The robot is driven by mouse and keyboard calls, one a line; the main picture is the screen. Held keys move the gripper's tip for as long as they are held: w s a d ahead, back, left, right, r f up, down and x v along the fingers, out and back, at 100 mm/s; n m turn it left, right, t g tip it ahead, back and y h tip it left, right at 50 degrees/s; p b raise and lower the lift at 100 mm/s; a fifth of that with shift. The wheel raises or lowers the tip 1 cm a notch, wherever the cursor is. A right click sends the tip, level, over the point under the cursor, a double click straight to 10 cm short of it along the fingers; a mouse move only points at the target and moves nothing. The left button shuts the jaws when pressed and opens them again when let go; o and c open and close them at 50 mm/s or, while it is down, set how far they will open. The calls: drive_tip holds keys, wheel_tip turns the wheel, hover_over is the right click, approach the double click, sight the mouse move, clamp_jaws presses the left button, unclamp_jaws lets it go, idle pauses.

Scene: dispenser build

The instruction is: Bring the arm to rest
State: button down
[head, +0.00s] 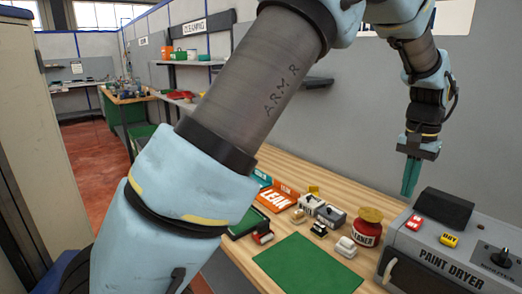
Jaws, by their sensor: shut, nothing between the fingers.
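My arm reaches across the head view from the lower left to the upper right. My gripper (411,178) hangs at its end at the right and points straight down. Its green fingers are together with nothing between them. It is in the air above the back of the table, behind the paint dryer and apart from it.
The grey paint dryer (440,262) stands at the right of the wooden table (330,199). A grey wall (350,110) stands behind.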

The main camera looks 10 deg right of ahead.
drive_tip(key=w+a+f+n, duration=0.15)
drive_tip(key=w+a, duration=0.35)
drive_tip(key=a, duration=0.6)
drive_tip(key=w+a+n, duration=0.3)
drive_tip(key=w+a, duration=0.1)
drive_tip(key=a, duration=0.7)
drive_tip(key=s+a+f+n, duration=0.1)
drive_tip(key=s+a, duration=0.1)
drive_tip(key=a, duration=0.6)
drive_tip(key=s+a+f+n+t, duration=0.1)
drive_tip(key=s+a+n, duration=0.1)
drive_tip(key=a, duration=0.6)
drive_tip(key=s+a+f+n, duration=0.1)
drive_tip(key=s+a+n, duration=0.1)
drive_tip(key=a, duration=0.6)
drive_tip(key=shift+s+a+f+t+b, duration=0.35)
drive_tip(key=shift+s+b, duration=0.1)
drive_tip(key=shift+s, duration=0.1)
